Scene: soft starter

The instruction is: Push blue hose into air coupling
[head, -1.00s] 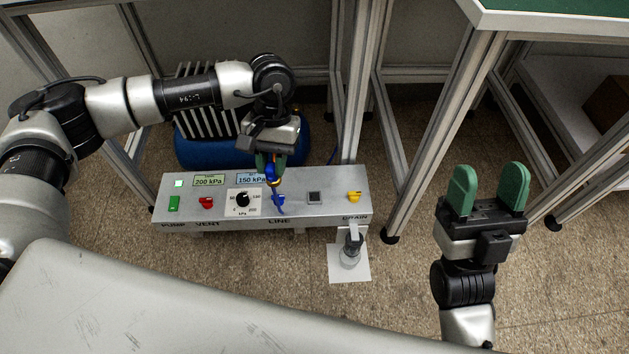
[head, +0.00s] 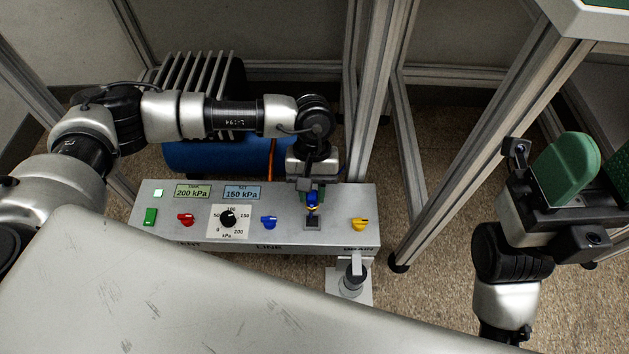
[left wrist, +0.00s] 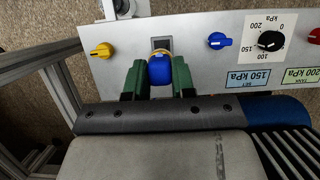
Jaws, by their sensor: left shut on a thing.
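My left gripper (head: 312,197) is shut on the blue hose (head: 312,201), above the right half of the grey control panel. In the left wrist view the hose's rounded blue part (left wrist: 160,70) sits between my two green fingers, with a yellowish ring just past it. The square grey air coupling (head: 312,222) lies on the panel right by the hose tip; it also shows in the left wrist view (left wrist: 162,43). I cannot tell whether they touch. My right gripper (head: 598,155) is open and empty at the right, away from the panel.
The panel (head: 290,240) carries a blue knob (head: 268,222) left of the coupling and a yellow knob (head: 360,224) right of it. A blue tank (head: 200,157) stands behind. Metal frame posts (head: 372,100) rise close to my left gripper. A drain fitting (head: 352,277) stands in front.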

